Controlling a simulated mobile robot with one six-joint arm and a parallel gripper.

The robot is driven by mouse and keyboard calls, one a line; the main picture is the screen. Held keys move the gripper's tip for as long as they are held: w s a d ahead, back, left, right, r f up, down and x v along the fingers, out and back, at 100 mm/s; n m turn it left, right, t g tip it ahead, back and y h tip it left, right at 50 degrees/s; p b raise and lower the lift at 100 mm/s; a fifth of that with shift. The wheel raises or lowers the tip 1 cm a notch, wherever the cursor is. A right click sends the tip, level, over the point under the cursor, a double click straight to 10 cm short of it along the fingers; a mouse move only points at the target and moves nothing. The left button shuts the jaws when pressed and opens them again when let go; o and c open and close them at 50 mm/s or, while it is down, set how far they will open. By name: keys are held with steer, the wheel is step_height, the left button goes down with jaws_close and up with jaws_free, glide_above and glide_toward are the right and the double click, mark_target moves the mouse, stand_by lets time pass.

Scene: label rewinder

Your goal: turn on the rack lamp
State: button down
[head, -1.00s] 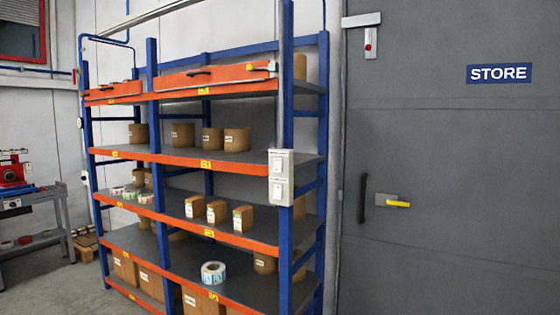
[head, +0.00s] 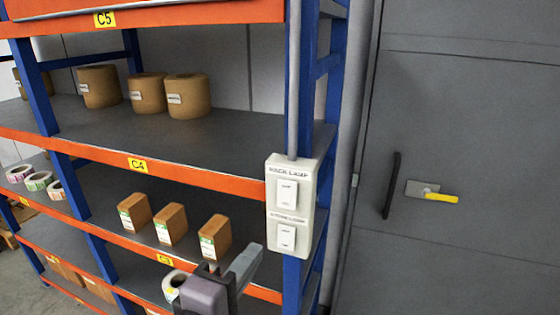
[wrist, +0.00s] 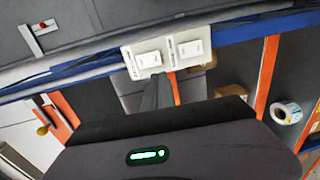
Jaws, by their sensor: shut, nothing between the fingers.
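A white switch box (head: 294,168) on the blue rack post carries two rocker switches. The upper one, labelled RACK LAMP (head: 287,193), is also the left switch in the wrist view (wrist: 149,59). The lower switch (head: 286,237) has a label that is hard to read; it is the right one in the wrist view (wrist: 191,48). My gripper (head: 250,254) is shut and empty, low and left of the box in the head view. In the wrist view its fingertips (wrist: 159,80) point toward the box, just below the left switch. Contact cannot be told.
The rack's orange shelf edge (head: 200,180) runs left from the post. Small brown boxes (head: 170,225) and a label roll (head: 172,285) are near my gripper. A grey door (head: 460,120) with a black handle (head: 392,186) and yellow lever (head: 441,198) stands right.

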steer(key=b, duration=0.3)
glide_toward(286, 206)
steer(key=x, duration=0.7)
steer(key=shift+f, duration=0.1)
